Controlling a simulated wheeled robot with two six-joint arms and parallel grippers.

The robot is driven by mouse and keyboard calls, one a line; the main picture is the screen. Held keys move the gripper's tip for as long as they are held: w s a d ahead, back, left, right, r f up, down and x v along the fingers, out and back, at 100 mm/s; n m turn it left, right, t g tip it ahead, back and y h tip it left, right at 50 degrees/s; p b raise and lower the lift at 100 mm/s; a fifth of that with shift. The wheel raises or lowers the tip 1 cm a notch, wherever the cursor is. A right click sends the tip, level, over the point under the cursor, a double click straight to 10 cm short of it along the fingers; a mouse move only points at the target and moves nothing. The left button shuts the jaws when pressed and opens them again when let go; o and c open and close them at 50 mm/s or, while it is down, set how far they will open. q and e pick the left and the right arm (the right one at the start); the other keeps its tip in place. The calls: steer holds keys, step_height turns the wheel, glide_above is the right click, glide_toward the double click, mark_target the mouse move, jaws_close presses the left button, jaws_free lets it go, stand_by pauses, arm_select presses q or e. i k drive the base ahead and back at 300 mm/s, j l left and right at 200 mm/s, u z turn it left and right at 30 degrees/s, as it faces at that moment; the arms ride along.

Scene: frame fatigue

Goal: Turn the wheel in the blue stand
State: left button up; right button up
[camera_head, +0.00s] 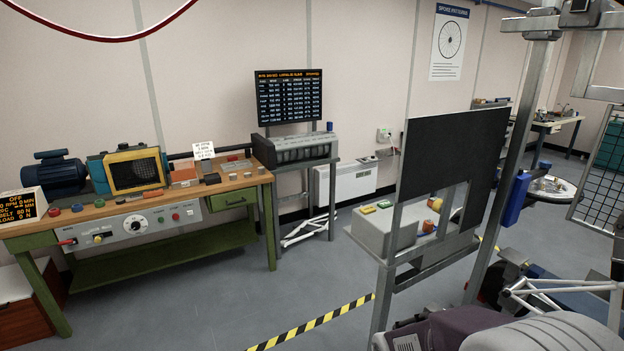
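I cannot make out a wheel mounted in a blue stand. A blue upright piece (515,198) is at the right, beside a tall metal post (515,150); I cannot tell whether it belongs to the stand. Behind it is a round, pale, dish-like thing (562,191) with small parts on it, partly cut by the post. A poster (449,42) on the back wall has a drawing of a spoked wheel. Neither of my grippers is in view.
A green workbench (235,182) with a control panel stands at the left. A dark panel (452,150) on a metal frame stands right of centre, by a grey box (385,235). Grey and purple rounded shapes (545,335) fill the lower right. Floor (235,300) is clear before the bench.

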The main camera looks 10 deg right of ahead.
mark_target(567, 196)
steer(key=i+j+u, duration=0.1)
steer(key=i+j, duration=0.15)
steer(key=i, duration=0.4)
steer(key=i+j+u, duration=0.1)
steer(key=i, duration=0.55)
steer(key=i+j+u, duration=0.1)
steer(key=i, duration=0.6)
steer(key=i+l+z, duration=0.2)
steer(key=i+z, duration=0.75)
steer(key=i, duration=0.2)
steer(key=i+j+z, duration=0.3)
steer(key=i+z, duration=0.15)
steer(key=i+l+z, duration=0.2)
steer(key=i+z, duration=0.15)
steer(key=i, duration=0.2)
steer(key=i+z, duration=0.3)
steer(key=i, duration=0.2)
steer(key=i+j+z, duration=0.1)
steer(key=i+z, duration=0.25)
steer(key=i, duration=0.2)
steer(key=i+j+z, duration=0.3)
steer(key=i, duration=0.25)
steer(key=i+j+z, duration=0.35)
steer(key=i, duration=0.15)
